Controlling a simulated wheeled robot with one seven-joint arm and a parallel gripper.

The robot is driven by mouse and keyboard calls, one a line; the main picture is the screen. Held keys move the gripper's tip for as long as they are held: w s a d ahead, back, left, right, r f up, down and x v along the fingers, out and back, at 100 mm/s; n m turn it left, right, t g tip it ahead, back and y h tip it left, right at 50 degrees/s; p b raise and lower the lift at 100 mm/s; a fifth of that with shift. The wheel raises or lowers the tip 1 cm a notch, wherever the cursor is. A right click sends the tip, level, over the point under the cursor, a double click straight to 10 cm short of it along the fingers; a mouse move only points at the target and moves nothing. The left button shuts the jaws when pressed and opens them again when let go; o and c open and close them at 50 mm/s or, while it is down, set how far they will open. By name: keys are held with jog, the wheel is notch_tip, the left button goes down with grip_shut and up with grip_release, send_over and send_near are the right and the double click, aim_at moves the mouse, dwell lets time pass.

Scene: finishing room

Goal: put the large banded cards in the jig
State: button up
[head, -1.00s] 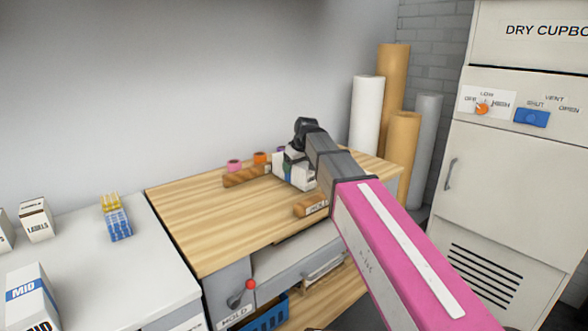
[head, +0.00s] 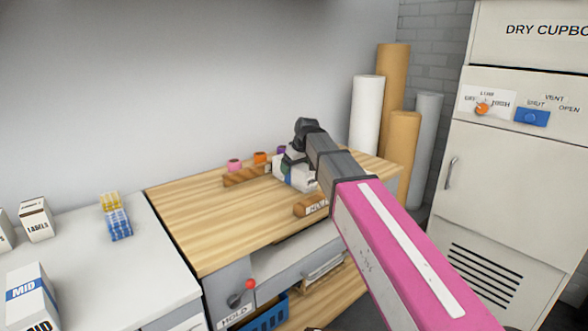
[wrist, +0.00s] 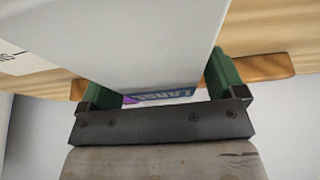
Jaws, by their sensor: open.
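A white block (head: 294,174), pale with blue marking, stands on the wooden bench top, partly hidden by my gripper (head: 293,157). In the wrist view the pale block (wrist: 150,45) lies between my two green fingers, with a blue band near the palm that seems to read LARGE. My gripper (wrist: 155,82) is open around it, and a gap shows beside the right finger. A wooden block with a label (head: 312,206) lies near the bench's front edge, partly behind my arm. I cannot tell whether it is the jig.
The left of the bench top (head: 200,215) is clear. The white counter (head: 95,265) holds a MID carton (head: 32,298), a LABELS box (head: 36,220) and small blue and yellow packs (head: 118,224).

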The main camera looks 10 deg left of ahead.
jog(key=v, duration=1.1)
jog(key=shift+r, duration=0.1)
